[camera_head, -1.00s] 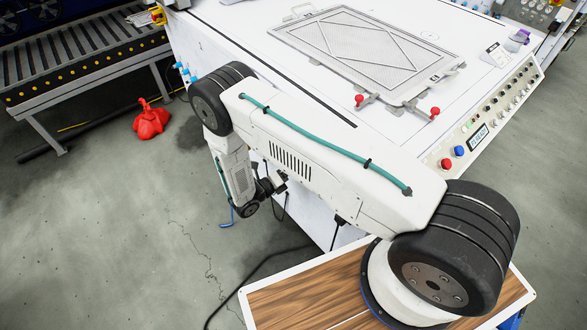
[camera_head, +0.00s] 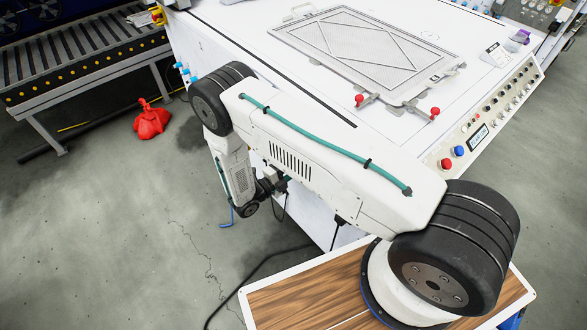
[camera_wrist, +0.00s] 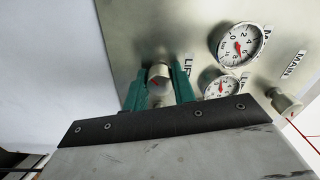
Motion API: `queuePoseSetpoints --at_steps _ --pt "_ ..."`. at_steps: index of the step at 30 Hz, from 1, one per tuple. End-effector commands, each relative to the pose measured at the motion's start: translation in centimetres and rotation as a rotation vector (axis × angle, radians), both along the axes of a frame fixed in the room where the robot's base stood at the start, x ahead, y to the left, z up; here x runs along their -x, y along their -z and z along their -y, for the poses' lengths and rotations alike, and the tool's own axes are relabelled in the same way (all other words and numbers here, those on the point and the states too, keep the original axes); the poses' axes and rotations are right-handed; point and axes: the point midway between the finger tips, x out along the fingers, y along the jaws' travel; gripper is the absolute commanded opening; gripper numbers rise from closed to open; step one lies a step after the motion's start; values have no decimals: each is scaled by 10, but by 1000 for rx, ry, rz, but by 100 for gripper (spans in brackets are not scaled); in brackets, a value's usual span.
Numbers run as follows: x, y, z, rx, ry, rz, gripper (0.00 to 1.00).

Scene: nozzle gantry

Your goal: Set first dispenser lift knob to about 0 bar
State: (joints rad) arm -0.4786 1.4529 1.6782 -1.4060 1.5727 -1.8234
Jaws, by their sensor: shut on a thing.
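In the wrist view, my gripper (camera_wrist: 158,82) has its teal fingers on either side of a metal knob (camera_wrist: 159,73) and is shut on it. The knob sits on a metal panel beside a label, partly hidden by a finger, that seems to read LIFT. A small round gauge (camera_wrist: 222,86) with a red needle is just right of the fingers, its lower edge close to the gripper body. Its exact reading is too small to tell. In the head view, my gripper is low at the side of the white machine (camera_head: 225,35), mostly hidden by my arm.
A larger gauge (camera_wrist: 238,46) is above the small one. A second metal knob (camera_wrist: 285,101) stands right of it, near a MAIN label (camera_wrist: 293,64). In the head view, a roller conveyor (camera_head: 75,60) and a red bundle (camera_head: 152,120) are at left on open floor.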

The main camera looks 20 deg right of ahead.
Motion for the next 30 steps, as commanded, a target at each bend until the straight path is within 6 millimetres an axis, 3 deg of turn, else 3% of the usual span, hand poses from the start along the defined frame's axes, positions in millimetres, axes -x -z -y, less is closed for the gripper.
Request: queuePoseSetpoints --at_steps 17,18,20,30 --pt "-2 0 -2 9 -5 -32 4" --pt "-2 0 -2 9 -5 -31 29" --pt "-2 0 -2 9 -5 -31 46" --pt "0 0 -3 10 -1 -32 48"
